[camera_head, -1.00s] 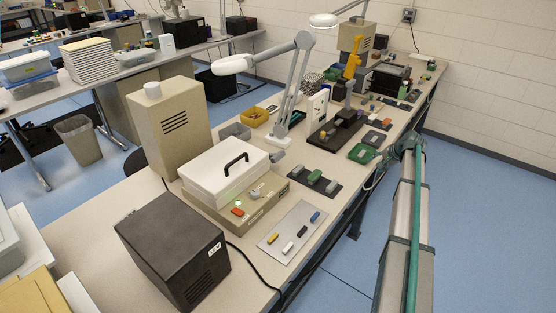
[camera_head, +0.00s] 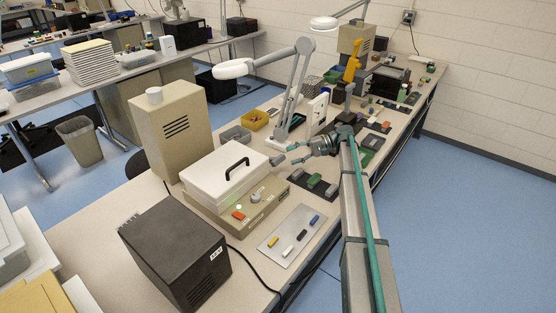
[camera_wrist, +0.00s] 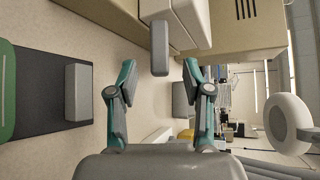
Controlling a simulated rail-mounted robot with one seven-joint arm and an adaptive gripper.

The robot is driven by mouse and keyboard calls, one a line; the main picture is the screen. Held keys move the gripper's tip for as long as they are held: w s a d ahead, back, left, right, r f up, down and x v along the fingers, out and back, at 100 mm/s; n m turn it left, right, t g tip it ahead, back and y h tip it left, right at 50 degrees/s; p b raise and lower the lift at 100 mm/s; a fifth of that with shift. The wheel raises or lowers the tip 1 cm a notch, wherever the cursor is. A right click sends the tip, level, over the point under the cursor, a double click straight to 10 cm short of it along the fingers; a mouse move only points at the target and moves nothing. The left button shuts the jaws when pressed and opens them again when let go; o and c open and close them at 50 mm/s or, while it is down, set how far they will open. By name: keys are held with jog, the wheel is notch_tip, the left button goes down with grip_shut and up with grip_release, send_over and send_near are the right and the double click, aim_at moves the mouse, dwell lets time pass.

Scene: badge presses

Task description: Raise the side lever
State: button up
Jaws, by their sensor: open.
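The side lever (camera_head: 277,160) is a short grey bar at the right side of the press (camera_head: 228,174), which has a beige base and a white lid with a black handle. In the wrist view the lever (camera_wrist: 160,48) sticks out from the pale press body (camera_wrist: 189,22) towards me. My gripper (camera_wrist: 159,70) is open, its two teal and grey fingers on either side of the lever's line. The lever's end lies between or just ahead of the fingertips; contact cannot be told. In the head view my gripper (camera_head: 293,163) is beside the press's right side.
A dark mat (camera_head: 312,186) with green and grey blocks lies just in front of my gripper. A grey plate (camera_head: 291,235) with small coloured bars lies nearer. A lamp (camera_head: 287,110) stands behind. A black box (camera_head: 175,250) sits left of the plate.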

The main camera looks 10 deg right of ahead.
aim_at(282, 159)
jog(key=p+x, duration=0.1)
jog(key=x, duration=0.6)
jog(key=shift+p, duration=0.35)
jog(key=shift+f, duration=0.1)
grip_shut()
